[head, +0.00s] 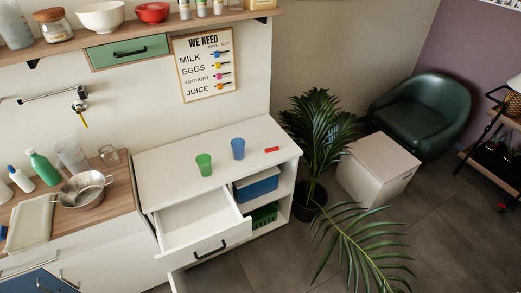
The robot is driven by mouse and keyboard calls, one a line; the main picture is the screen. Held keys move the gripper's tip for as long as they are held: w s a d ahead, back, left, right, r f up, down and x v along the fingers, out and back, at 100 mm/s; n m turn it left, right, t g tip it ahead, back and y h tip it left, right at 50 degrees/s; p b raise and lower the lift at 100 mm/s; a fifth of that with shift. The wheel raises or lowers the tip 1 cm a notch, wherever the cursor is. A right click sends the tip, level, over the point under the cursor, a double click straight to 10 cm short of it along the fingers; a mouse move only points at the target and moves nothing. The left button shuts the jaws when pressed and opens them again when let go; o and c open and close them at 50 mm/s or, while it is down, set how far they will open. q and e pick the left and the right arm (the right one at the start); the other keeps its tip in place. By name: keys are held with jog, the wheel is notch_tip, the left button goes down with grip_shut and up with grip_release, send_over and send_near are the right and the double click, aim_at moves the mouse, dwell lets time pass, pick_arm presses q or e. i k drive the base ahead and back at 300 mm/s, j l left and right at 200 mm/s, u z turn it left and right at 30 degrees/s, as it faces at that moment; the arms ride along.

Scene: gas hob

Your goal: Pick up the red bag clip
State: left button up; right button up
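The red bag clip (271,150) lies on top of the white cabinet (165,166), near its right end. It is small and narrow. A blue cup (238,149) stands to its left, apart from it, and a green cup (204,165) stands farther left. Neither of my grippers shows in the head view.
The cabinet's top drawer (205,225) is pulled open and looks empty. Leaves of a potted plant (318,130) rise close to the cabinet's right end. A wooden shelf (150,27) runs above.

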aim_at(269, 150)
jog(key=i+l+u, duration=0.15)
jog(key=u, duration=0.2)
jog(key=i+l+u, duration=0.15)
jog(key=u, duration=0.2)
jog(key=l+u, duration=0.35)
jog(key=i, duration=0.05)
